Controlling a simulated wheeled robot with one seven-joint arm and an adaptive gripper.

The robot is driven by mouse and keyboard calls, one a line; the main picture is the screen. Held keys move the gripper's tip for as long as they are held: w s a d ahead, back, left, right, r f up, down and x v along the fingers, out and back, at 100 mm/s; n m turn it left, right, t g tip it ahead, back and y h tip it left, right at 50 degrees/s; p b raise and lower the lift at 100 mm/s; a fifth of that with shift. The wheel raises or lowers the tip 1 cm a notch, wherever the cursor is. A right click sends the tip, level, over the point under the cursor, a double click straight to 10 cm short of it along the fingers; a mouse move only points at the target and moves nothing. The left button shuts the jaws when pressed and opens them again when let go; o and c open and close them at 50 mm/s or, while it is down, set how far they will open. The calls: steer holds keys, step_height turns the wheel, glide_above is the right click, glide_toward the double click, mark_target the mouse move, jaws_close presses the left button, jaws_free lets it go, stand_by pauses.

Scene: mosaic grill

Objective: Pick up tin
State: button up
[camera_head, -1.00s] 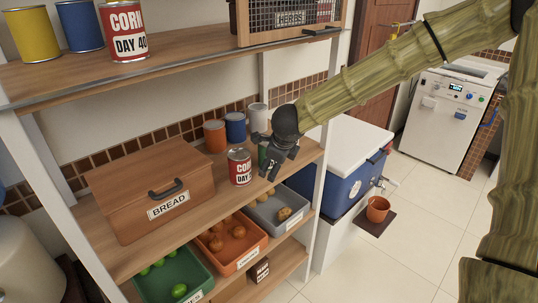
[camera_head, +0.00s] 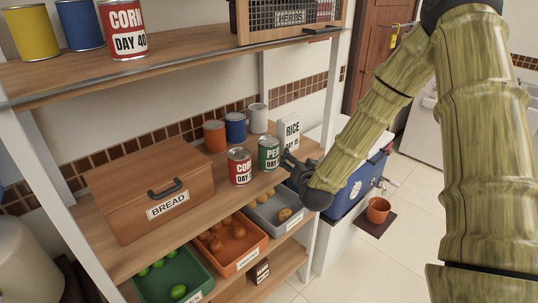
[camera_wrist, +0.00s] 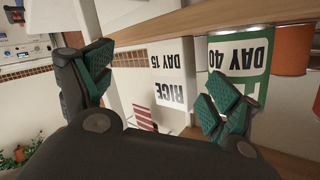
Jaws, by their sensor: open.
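A green tin labelled PEAS (camera_head: 269,152) stands upright on the middle shelf. A red CORN tin (camera_head: 239,166) stands just left of it. My gripper (camera_head: 286,160) is open at the shelf's right front, close to the right side of the green tin. In the wrist view, which is upside down, my gripper (camera_wrist: 158,90) has its fingers spread and empty. The green tin (camera_wrist: 240,52) shows behind and outside the right finger, which partly covers it. The white RICE box (camera_wrist: 174,80) appears between the fingers, farther back.
Orange (camera_head: 214,136), blue (camera_head: 235,127) and pale (camera_head: 258,118) tins stand behind. A wooden BREAD box (camera_head: 150,190) is to the left. Food bins (camera_head: 240,262) sit below. More tins (camera_head: 80,24) stand on the top shelf. A blue cooler (camera_head: 358,185) is to the right.

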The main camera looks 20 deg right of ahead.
mark_target(274, 161)
steer(key=s+a+n+t+y, duration=0.1)
steer(key=a+n+y, duration=0.1)
steer(key=n, duration=0.1)
steer(key=s+a+n+t+y, duration=0.1)
steer(key=a+n+y, duration=0.1)
steer(key=n, duration=0.1)
steer(key=s+a+n+t+y, duration=0.1)
steer(key=a+n+y, duration=0.1)
steer(key=n+y, duration=0.1)
steer(key=shift+s+a+f+n, duration=0.1)
steer(key=shift+a+f+n, duration=0.15)
steer(key=shift+f+n, duration=0.2)
steer(key=shift+a+r, duration=0.1)
steer(key=shift+a, duration=0.05)
steer(key=w, duration=0.1)
steer(key=w+p, duration=0.1)
steer(key=w, duration=0.3)
steer(key=shift+w+a, duration=0.2)
steer(key=shift+a, duration=0.1)
steer(key=shift+w+r+p, duration=0.25)
steer(key=shift+w+p, duration=0.3)
steer(key=shift+p, duration=0.1)
steer(key=w+p, duration=0.1)
steer(key=w, duration=0.2)
steer(key=shift+a+r+p, duration=0.1)
steer(key=shift+a+p, duration=0.05)
steer(key=shift+p, duration=0.25)
steer(key=shift+w, duration=0.6)
